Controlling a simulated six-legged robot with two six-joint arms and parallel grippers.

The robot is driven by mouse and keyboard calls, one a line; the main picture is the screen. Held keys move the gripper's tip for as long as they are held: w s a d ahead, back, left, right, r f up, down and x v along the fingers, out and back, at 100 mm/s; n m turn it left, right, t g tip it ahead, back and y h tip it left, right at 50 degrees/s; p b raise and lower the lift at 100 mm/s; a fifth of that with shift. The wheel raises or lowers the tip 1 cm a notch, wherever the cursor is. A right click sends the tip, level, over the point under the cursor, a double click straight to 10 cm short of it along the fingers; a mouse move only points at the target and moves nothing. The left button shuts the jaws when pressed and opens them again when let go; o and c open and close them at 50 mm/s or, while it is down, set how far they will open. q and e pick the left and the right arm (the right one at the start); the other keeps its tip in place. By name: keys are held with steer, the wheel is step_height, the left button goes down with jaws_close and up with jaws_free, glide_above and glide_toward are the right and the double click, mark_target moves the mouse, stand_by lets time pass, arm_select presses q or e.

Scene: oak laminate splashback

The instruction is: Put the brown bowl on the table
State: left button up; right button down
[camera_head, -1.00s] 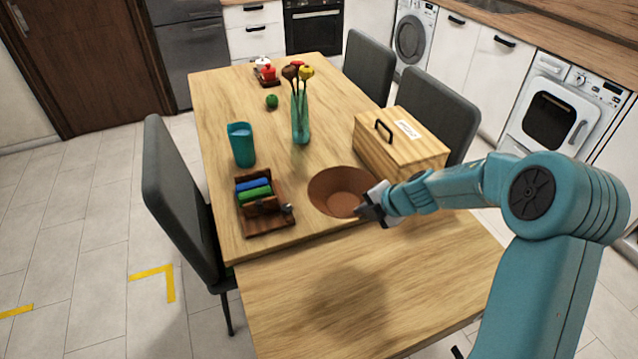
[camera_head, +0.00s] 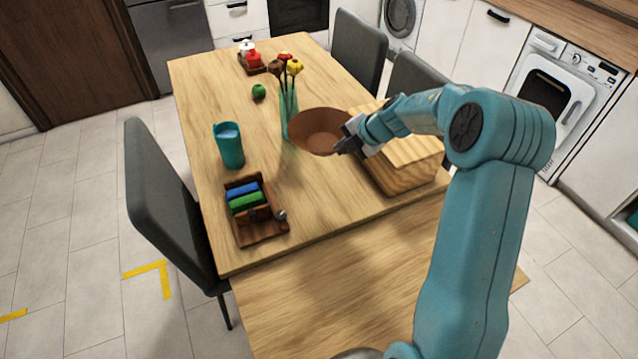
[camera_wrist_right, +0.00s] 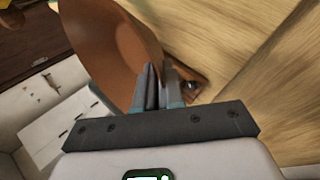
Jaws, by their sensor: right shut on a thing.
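The brown bowl (camera_head: 314,125) is in the middle of the head view, in front of the lower part of the flower vase and left of the wooden box. My right gripper (camera_head: 347,140) is shut on the bowl's right rim. In the right wrist view the bowl (camera_wrist_right: 112,50) fills the upper left, with its wall at the fingers (camera_wrist_right: 160,88). The bowl seems to be held above the wooden table (camera_head: 320,205); the gap under it is hard to judge. My left gripper is not in view.
Close to the bowl stand the glass vase (camera_head: 290,105) with flowers and the wooden box (camera_head: 400,165). A teal cup (camera_head: 229,146) and a dark wooden caddy (camera_head: 258,229) with blue and green items are on the left. The table's near part is clear.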

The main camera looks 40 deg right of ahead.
steer(key=shift+s+d+r+p, duration=0.3)
steer(key=shift+s+d+r, duration=0.1)
steer(key=shift+d+r, duration=0.1)
steer(key=shift+s+a+f, duration=0.1)
steer(key=shift+s+f, duration=0.05)
steer(key=shift+f, duration=0.1)
steer(key=f+b, duration=0.3)
steer(key=f, duration=0.4)
steer(key=f+b, duration=0.3)
steer(key=f, duration=0.5)
steer(key=shift+s, duration=0.2)
steer(key=shift+f, duration=0.25)
step_height(320, 180, down, 4)
steer(key=shift+r+b, duration=0.15)
steer(key=shift+b, duration=0.8)
steer(key=shift+w+d+f, duration=0.15)
steer(key=shift+d+f, duration=0.05)
steer(key=shift+f, duration=0.1)
steer(key=shift+r, duration=0.1)
steer(key=shift+a, duration=0.1)
